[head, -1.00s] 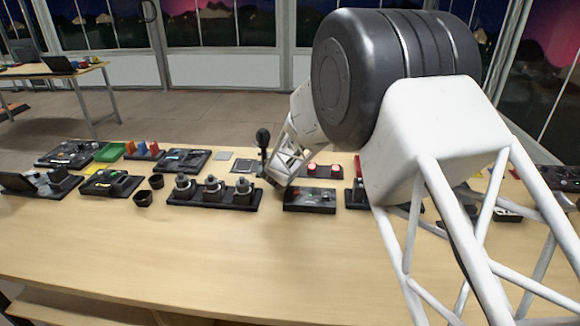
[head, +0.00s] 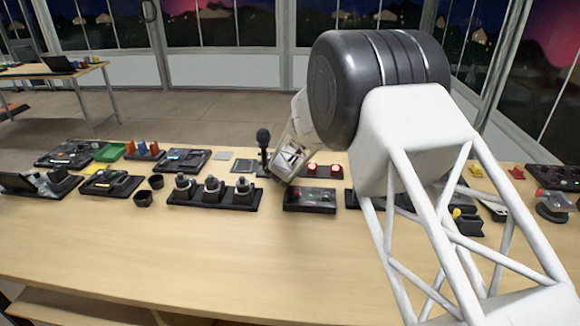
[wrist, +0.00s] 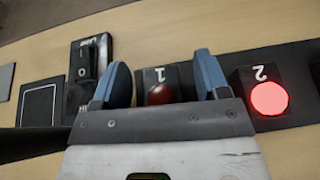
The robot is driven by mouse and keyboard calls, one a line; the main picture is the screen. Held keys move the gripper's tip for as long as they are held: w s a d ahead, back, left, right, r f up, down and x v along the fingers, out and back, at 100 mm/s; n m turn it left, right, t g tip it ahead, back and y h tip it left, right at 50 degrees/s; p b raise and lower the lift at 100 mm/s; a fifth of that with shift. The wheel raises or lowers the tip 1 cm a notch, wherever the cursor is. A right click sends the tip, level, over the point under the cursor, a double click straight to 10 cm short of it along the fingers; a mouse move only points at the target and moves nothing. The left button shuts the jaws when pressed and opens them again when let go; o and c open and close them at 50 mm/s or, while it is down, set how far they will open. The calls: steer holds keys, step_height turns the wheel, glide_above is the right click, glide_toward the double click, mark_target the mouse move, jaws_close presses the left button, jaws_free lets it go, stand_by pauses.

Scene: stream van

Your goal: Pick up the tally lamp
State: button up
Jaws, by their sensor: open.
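Two red tally lamps in black square blocks sit side by side on a black base. In the wrist view, the block marked 1 holds a dark red lamp (wrist: 160,94), and the block marked 2 holds a bright red lamp (wrist: 269,98). In the head view lamp 1 (head: 310,168) and lamp 2 (head: 335,169) both show just right of my gripper. My gripper (wrist: 163,78) is open, with one blue finger on each side of lamp 1's block. Its front edge covers the lower part of that block. I cannot tell whether the fingers touch it.
A switch box marked I and O (wrist: 90,62) is left of lamp 1. A microphone (head: 263,148) stands left of my gripper, and a black panel (head: 309,200) lies in front. A row of knobs (head: 212,193) is further left. The table's front strip (head: 200,260) is clear.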

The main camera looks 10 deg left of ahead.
stand_by(0.3)
steer(key=c, duration=1)
steer(key=shift+r, duration=0.15)
step_height(320, 180, up, 18)
steer(key=shift+f, duration=0.15)
steer(key=shift+d, duration=0.1)
stand_by(0.7)
